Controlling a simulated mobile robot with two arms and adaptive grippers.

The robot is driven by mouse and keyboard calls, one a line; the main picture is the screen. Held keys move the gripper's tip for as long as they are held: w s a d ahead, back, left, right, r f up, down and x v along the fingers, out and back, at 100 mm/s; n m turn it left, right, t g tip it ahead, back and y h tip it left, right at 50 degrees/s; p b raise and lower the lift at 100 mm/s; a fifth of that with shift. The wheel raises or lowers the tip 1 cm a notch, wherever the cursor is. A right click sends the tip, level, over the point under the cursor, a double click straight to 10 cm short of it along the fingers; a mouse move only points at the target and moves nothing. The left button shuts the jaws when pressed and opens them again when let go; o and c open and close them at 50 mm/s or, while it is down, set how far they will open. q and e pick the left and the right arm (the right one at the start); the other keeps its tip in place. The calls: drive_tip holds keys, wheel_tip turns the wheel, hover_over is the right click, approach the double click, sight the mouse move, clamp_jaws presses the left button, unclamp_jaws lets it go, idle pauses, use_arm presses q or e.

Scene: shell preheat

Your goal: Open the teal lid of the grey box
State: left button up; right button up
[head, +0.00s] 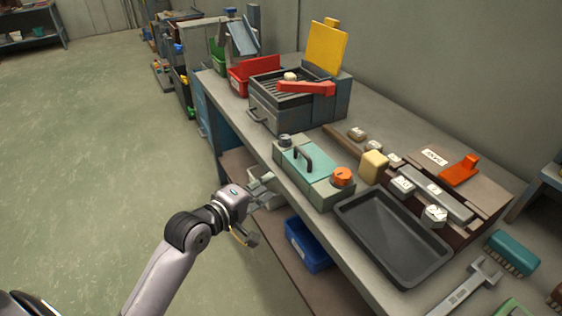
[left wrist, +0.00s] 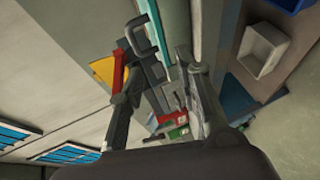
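The grey box (head: 333,192) stands near the front edge of the workbench. Its teal lid (head: 318,172) lies flat and closed, with a dark bar handle (head: 303,157) on top. My left gripper (head: 262,217) is beside the bench's front edge, to the left of the box and apart from it. Its fingers are spread with nothing between them, as the left wrist view (left wrist: 160,85) also shows. A teal strip (left wrist: 155,25) at the top of that view seems to be the lid. My right gripper is out of view.
An orange knob (head: 342,176) sits at the box's near end. A dark tray (head: 393,236) lies to its right. A grill box with a raised yellow lid (head: 327,46) stands behind. A blue bin (head: 307,245) is on the lower shelf. The floor at left is clear.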

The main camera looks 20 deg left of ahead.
sight(302, 154)
use_arm(q)
wheel_tip(302, 154, up, 4)
drive_tip(key=shift+t+h, duration=0.3)
drive_tip(key=x, duration=1.6)
drive_tip(key=shift+d+f, duration=0.1)
drive_tip(key=shift+d, duration=0.25)
drive_tip(key=shift+c, duration=0.6)
clamp_jaws()
